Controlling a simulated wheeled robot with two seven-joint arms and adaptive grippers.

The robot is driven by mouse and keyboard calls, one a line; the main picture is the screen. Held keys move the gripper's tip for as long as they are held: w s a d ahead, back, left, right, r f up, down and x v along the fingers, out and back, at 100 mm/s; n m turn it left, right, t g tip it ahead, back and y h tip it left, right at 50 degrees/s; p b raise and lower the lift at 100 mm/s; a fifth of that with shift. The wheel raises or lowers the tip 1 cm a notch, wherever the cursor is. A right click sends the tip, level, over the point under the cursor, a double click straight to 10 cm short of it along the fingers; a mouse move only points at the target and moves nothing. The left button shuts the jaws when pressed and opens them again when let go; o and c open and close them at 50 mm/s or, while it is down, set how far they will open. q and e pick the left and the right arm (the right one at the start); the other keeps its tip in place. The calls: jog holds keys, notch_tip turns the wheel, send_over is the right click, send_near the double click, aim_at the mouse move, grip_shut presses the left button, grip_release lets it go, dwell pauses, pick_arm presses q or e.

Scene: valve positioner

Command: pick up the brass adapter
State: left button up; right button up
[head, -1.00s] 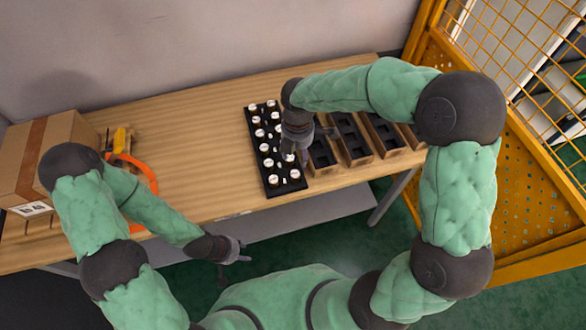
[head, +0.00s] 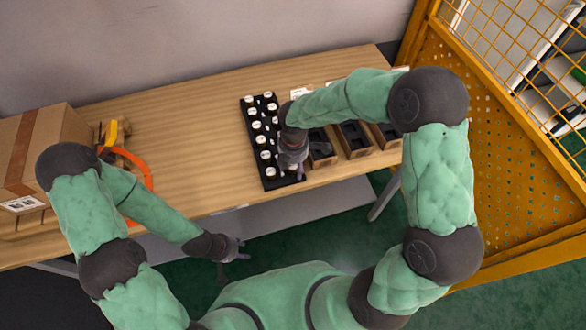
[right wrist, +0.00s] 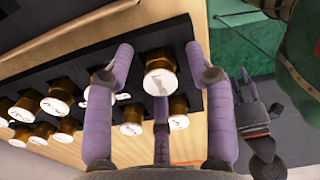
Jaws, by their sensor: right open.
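Several brass adapters with white tops stand in a black rack (head: 250,131) on the table. In the right wrist view, one brass adapter (right wrist: 161,78) at the rack's edge lies between the spread fingers of my right gripper (right wrist: 160,60). The gripper is open and I see no clear contact; a finger passes in front of its lower side. In the head view, my right gripper (head: 291,170) is over the near right end of the rack and hides part of it. My left gripper (head: 238,255) is empty, fingers apart, in front of the table's front edge.
Black-lined wooden bins (head: 357,138) stand just right of the rack. A cardboard box (head: 35,150) and an orange curved item (head: 140,165) are at the left. The wooden table (head: 195,140) is clear between them and the rack. A yellow mesh fence (head: 500,150) stands at the right.

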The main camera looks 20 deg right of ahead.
jog(key=shift+r, duration=0.1)
grip_shut()
jog(key=shift+r, duration=0.1)
